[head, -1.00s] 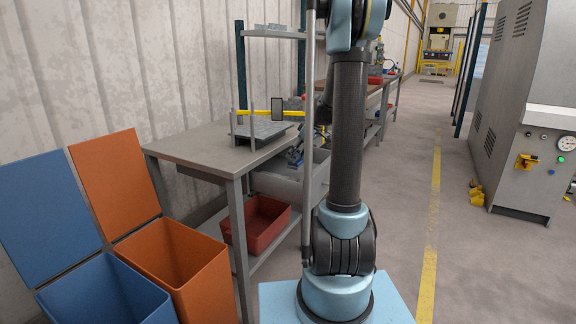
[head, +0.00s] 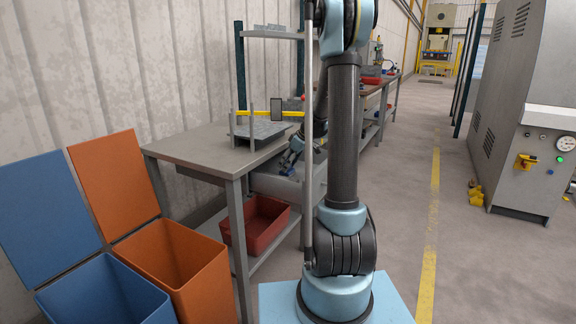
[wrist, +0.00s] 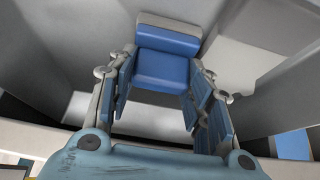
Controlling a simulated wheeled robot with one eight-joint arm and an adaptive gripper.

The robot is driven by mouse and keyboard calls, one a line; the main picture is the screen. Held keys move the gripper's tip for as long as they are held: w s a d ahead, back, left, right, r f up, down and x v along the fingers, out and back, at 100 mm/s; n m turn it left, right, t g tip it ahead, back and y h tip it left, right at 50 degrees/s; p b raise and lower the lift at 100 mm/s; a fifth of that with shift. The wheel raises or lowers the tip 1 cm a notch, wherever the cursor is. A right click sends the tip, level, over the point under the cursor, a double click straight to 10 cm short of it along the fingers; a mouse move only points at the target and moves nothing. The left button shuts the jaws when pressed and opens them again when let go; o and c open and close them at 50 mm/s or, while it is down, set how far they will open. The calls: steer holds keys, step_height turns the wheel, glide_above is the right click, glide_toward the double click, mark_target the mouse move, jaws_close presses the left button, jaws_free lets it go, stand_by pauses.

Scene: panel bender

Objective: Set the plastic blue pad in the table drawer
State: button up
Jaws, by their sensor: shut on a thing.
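In the head view my gripper (head: 291,160) is small, beside the table and at the open table drawer (head: 270,184). The pad cannot be made out there. In the wrist view grey drawer walls (wrist: 250,75) surround the gripper and pad. Whether the pad touches the drawer floor cannot be told. My arm hides the drawer's right part in the head view.
The grey table (head: 205,150) carries a metal rack with a yellow bar (head: 250,113). A red bin (head: 258,222) sits on its lower shelf. An orange bin (head: 180,262) and a blue bin (head: 105,295) stand at the left.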

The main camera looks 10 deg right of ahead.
steer(key=shift+f, duration=0.1)
steer(key=o, duration=1)
steer(key=v, duration=1.2)
steer(key=s+a+r+m+h, duration=0.1)
steer(key=s+a+m, duration=0.15)
steer(key=s, duration=0.95)
steer(key=s+d+f+m+h, duration=0.1)
steer(key=s+f+m, duration=0.3)
steer(key=s, duration=1)
steer(key=s+d+f+m+g+h, duration=0.1)
steer(key=s+f+m, duration=0.3)
steer(key=s, duration=0.9)
step_height(320, 180, down, 4)
steer(key=shift+s+d+r+h, duration=0.2)
steer(key=shift+s+h, duration=0.15)
steer(key=shift+h, duration=0.55)
